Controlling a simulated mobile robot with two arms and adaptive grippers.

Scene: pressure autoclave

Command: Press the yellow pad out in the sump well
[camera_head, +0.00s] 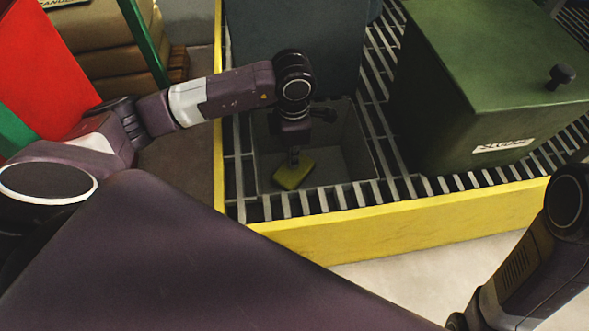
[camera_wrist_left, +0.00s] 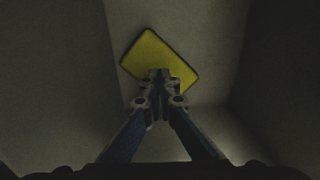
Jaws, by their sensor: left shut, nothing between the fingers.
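The yellow pad (camera_head: 292,174) is a flat square with dark edges in the grey sump well (camera_head: 355,150), below the level of the grating. In the left wrist view the pad (camera_wrist_left: 153,52) is turned at an angle, and the well's walls (camera_wrist_left: 215,50) rise around it. My left gripper (camera_head: 294,156) reaches down into the well with its fingertips at the pad. In the left wrist view the gripper (camera_wrist_left: 160,76) is shut with nothing between its fingers, and its tips overlap the pad's near part. Whether the tips touch the pad is hard to tell. My right gripper is out of view.
A yellow kerb (camera_head: 400,226) edges the metal grating (camera_head: 383,75) around the well. A green box (camera_head: 500,80) with a black knob stands on the right. A dark grey block (camera_head: 300,35) stands behind the well. Sacks (camera_head: 110,40) and a red panel (camera_head: 45,75) are at the left.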

